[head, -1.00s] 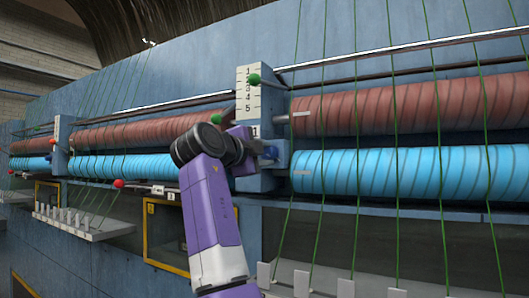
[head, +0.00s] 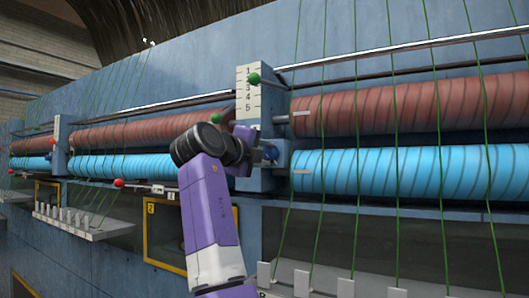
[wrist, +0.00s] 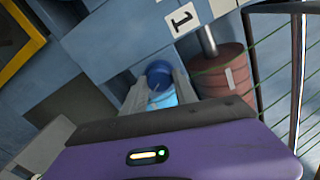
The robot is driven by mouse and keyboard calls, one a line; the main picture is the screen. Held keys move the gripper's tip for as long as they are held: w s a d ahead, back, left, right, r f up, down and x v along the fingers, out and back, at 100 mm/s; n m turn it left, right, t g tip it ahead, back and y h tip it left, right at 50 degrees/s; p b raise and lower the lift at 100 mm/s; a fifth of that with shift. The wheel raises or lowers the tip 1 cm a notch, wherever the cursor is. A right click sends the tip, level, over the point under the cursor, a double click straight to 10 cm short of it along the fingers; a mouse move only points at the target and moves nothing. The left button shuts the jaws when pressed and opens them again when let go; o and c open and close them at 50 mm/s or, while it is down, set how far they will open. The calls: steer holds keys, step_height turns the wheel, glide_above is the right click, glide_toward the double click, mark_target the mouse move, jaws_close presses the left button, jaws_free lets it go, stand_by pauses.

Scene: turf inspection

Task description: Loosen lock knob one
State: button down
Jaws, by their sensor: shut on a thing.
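The blue lock knob (head: 270,153) sits on the blue bracket at the end of the rollers, under the scale plate. In the wrist view the blue knob (wrist: 158,69) lies between the two grey fingers of my gripper (wrist: 160,82), which is shut on it. A white plate with a "1" (wrist: 181,19) is above the knob there. In the head view my gripper (head: 256,150) reaches the knob from the left, and its fingers are mostly hidden by my wrist.
A brown roller (head: 390,103) and a light blue roller (head: 400,171) run to the right, crossed by green strings. The numbered scale plate (head: 248,92) has a green ball knob (head: 254,78). A red ball knob (head: 118,183) and yellow-framed opening (head: 148,240) are left.

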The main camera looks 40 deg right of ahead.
steer(key=shift+a+r, duration=0.15)
steer(key=shift+r, duration=0.15)
steer(key=c, duration=1)
jaws_free()
steer(key=shift+o, duration=0.2)
steer(key=shift+f, duration=0.15)
steer(key=shift+a+f, duration=0.1)
steer(key=shift+a, duration=0.25)
steer(key=b+v, duration=0.2)
steer(key=v, duration=0.5)
steer(key=shift+b, duration=0.35)
steer(key=shift+s, duration=0.1)
